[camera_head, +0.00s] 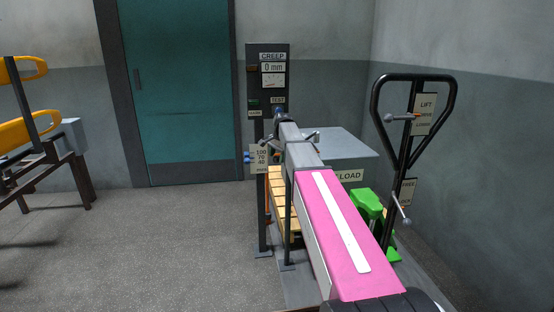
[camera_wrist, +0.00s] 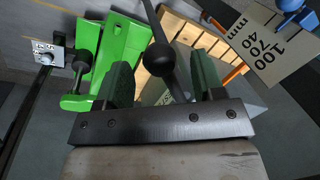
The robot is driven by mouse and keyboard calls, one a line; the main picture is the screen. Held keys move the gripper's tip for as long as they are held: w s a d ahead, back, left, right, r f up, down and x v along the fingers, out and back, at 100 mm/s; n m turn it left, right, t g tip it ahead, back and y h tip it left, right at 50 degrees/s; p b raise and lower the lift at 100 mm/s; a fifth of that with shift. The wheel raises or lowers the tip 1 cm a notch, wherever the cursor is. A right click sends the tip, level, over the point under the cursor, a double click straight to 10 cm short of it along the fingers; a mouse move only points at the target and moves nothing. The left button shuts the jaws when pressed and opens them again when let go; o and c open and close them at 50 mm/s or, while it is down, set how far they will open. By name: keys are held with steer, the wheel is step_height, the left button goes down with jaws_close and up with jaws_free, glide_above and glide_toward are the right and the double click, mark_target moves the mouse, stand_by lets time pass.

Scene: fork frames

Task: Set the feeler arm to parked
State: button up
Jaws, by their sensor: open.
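My gripper (camera_wrist: 162,78) is open in the wrist view, its two green-padded fingers apart. A black rod with a round black ball (camera_wrist: 160,58) shows between and beyond the fingers; I cannot tell whether they touch it. It may be the feeler arm, but no label on it is readable. A plate marked 100, 70, 40 mm (camera_wrist: 265,45) is at upper right, with a blue knob (camera_wrist: 291,6) by it. In the head view the same plate (camera_head: 260,158) is on the CREEP post (camera_head: 267,80), which reads 0 mm. My own arm hides part of the rig there.
Wooden slats (camera_head: 279,182) and a green part (camera_head: 367,207) lie beside my arm. A grey box marked LOAD (camera_head: 345,147) stands behind. A black-handled frame with LIFT plate (camera_head: 426,108) is at right. A teal door (camera_head: 180,85) stands at left.

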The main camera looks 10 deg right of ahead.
steer(key=shift+w+a+f, duration=0.1)
steer(key=shift+f, duration=0.55)
jaws_close()
steer(key=s+d+n+g, duration=0.1)
steer(key=s+d+n, duration=0.1)
steer(key=d+n, duration=0.6)
steer(key=shift+s+d+y, duration=0.25)
steer(key=shift+s+y, duration=0.15)
steer(key=shift+d, duration=0.1)
